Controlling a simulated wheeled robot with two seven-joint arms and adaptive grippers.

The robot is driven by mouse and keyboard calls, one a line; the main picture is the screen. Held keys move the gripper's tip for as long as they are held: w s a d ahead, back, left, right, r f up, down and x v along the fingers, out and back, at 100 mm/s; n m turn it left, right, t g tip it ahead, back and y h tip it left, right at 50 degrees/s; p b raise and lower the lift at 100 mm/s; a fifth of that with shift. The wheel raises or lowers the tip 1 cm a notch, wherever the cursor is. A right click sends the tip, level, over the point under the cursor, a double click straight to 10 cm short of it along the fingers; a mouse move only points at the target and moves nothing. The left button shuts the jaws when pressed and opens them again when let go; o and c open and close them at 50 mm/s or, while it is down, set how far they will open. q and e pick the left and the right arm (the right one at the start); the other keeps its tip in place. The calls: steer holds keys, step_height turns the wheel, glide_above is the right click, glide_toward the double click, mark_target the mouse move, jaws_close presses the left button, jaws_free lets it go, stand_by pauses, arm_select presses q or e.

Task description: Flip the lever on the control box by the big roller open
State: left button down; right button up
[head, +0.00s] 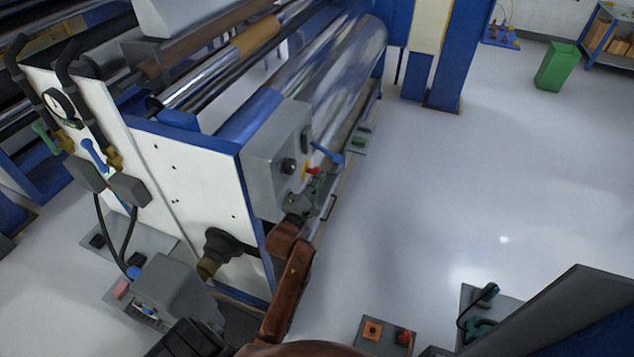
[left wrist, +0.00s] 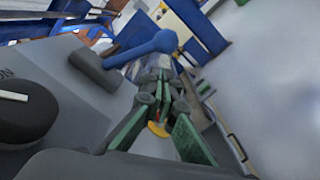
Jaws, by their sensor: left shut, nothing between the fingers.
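The grey control box (head: 268,168) is mounted on the end of the roller machine, beside the big shiny roller (head: 340,58). Its lever has a blue handle (head: 328,153) that juts out to the right from a dark mount. In the left wrist view the blue lever (left wrist: 150,48) ends in a round knob and sits on a grey mount (left wrist: 92,70). My left gripper (head: 318,183), with green fingers, is shut and empty just below the lever. In the wrist view its fingertips (left wrist: 163,82) lie just below the lever's knob; contact is unclear. My right gripper is out of view.
A black knob (head: 289,166) and a red and yellow button (head: 311,171) sit on the box close to my gripper. The white and blue machine panel (head: 195,180) stands left. Open floor (head: 450,180) lies right, with a green bin (head: 557,66) far off.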

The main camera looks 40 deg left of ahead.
mark_target(329, 153)
arm_select(q)
steer(key=w, duration=0.2)
steer(key=w+a, duration=0.1)
steer(key=w, duration=0.2)
steer(key=shift+w+a+r, duration=0.1)
steer(key=shift+w, duration=0.25)
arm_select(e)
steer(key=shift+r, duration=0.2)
